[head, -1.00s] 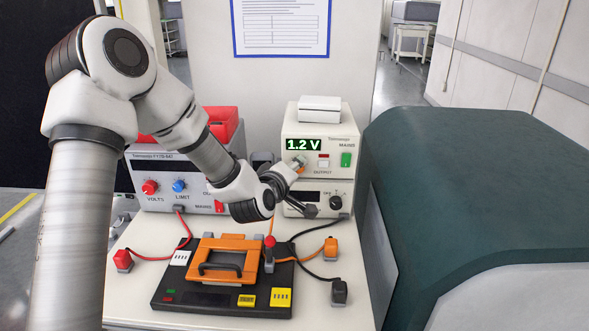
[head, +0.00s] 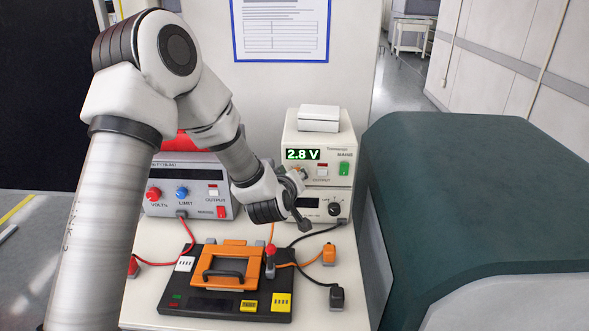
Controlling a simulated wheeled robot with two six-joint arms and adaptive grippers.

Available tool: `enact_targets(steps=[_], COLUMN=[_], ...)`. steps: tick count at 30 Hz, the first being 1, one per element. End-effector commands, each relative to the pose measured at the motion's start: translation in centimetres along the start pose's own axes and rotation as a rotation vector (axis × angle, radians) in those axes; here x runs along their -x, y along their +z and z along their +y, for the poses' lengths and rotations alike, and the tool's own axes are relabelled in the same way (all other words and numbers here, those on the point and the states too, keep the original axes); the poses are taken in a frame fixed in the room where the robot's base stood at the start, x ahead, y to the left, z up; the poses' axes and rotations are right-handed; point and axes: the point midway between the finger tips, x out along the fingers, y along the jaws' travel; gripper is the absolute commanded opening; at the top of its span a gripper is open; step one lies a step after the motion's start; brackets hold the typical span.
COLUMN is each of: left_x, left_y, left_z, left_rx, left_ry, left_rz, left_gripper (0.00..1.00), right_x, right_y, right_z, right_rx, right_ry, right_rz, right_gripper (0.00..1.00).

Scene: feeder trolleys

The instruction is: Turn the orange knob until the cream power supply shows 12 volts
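The cream power supply (head: 320,141) stands at the back of the white bench top, with a smaller white box on its top. Its green display (head: 303,155) reads 2.8 V. My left arm reaches in from the left, and its gripper (head: 297,178) is at the front panel, just below the display, where the orange knob sits. The gripper covers nearly all of the knob. The fingertips are small and partly hidden, but they appear closed around the knob, and the reading has changed with the gripper there. My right gripper is not in view.
A second supply (head: 190,174) with red and blue knobs stands to the left, partly behind my arm. A black board with an orange clamp frame (head: 232,267), cables and plugs lies in front. A large dark green housing (head: 460,190) borders the bench at right.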

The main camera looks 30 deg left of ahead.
Motion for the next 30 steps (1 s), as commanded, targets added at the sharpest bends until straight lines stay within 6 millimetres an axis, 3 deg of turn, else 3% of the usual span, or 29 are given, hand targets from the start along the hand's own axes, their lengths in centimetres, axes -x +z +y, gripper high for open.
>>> enact_targets(steps=[1, 15, 30], left_x=[0.2, 0.1, -0.1], left_y=[-0.5, -0.3, 0.1], left_z=[0.4, 0.8, 1.0], left_rx=[-0.041, -0.453, -0.891], left_ry=[-0.015, -0.186, -0.368], left_rz=[0.0, 0.002, 0.002], left_gripper=[0.0, 0.0, 0.0], right_x=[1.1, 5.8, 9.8], right_y=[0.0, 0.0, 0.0], right_z=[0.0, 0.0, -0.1], right_rx=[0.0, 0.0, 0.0], right_ry=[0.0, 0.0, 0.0], right_rz=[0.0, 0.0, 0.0], right_gripper=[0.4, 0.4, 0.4])
